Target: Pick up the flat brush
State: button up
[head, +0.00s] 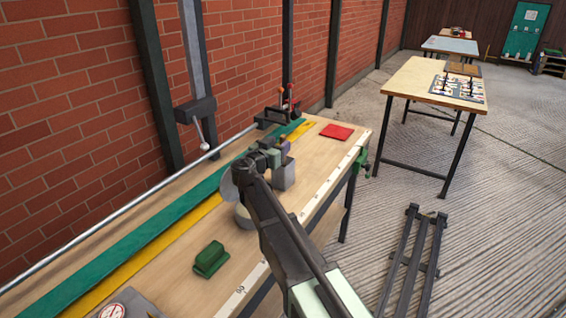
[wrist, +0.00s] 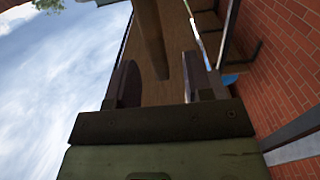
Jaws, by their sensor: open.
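My gripper (head: 283,148) is over the middle of the workbench, beside and partly in front of a small grey upright holder (head: 284,175). In the wrist view my gripper (wrist: 165,85) has its two dark fingers spread apart. A brown tapered bar (wrist: 150,40) shows between them, reaching down from the top edge. I cannot tell whether it is the flat brush's handle, or whether it is close or behind. No bristles can be made out in either view, and my arm hides part of the bench.
The wooden workbench (head: 190,285) carries a green block (head: 211,258), a red cloth (head: 337,132), a dial gauge (head: 112,311) and a clamp with red-tipped handles (head: 282,110). A brick wall (head: 60,110) runs along the left. Another table (head: 415,85) stands farther right.

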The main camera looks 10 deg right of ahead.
jog(key=x, duration=0.2)
jog(key=shift+w+d, duration=0.25)
jog(key=shift+w, duration=0.05)
grip_shut()
